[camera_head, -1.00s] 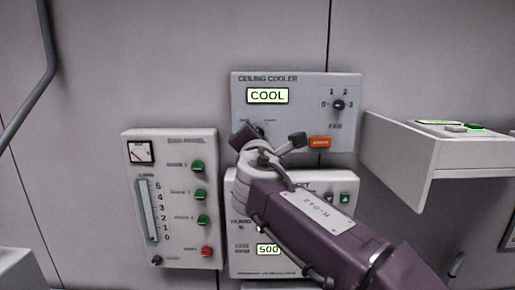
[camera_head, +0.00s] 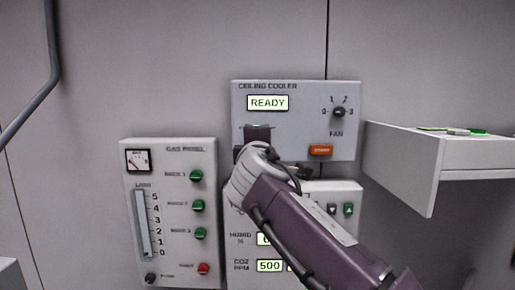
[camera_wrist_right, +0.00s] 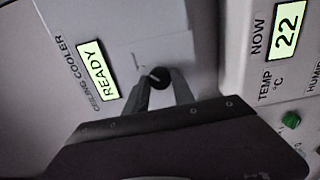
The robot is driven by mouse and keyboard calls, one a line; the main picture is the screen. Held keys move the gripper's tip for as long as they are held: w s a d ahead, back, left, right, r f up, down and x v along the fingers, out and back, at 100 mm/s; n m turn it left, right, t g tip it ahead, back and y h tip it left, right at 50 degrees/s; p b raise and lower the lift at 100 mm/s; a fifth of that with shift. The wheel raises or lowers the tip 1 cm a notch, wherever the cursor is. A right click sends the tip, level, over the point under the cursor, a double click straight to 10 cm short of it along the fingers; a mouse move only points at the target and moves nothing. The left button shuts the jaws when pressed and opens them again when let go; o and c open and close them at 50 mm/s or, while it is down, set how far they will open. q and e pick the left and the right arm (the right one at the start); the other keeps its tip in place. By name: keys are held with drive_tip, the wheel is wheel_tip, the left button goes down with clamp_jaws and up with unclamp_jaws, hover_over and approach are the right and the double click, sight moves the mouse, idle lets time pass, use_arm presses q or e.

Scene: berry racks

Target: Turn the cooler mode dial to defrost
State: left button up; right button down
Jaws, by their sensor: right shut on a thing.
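The ceiling cooler panel (camera_head: 300,95) is on the wall, and its display (camera_head: 268,103) reads READY. It also shows in the right wrist view, where the display (camera_wrist_right: 97,70) reads the same. The dark mode dial (camera_wrist_right: 158,77) is below the display, with a light pointer mark on it. My right gripper (camera_wrist_right: 158,88) is shut on the dial, one finger on each side. In the head view my right gripper (camera_head: 258,135) covers the dial and its printed positions. My left gripper is not in view.
The cooler's fan dial (camera_head: 339,112) and an orange button (camera_head: 320,150) are to the right. A climate panel (camera_head: 240,215) is below, partly behind my arm. A gas panel (camera_head: 173,240) with green buttons is at left. A white shelf box (camera_head: 400,165) juts out at right.

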idle(0.4)
drive_tip(key=c, duration=1.1)
unclamp_jaws()
drive_tip(key=shift+o, duration=0.2)
drive_tip(key=s+b, duration=0.4)
drive_tip(key=s, duration=0.5)
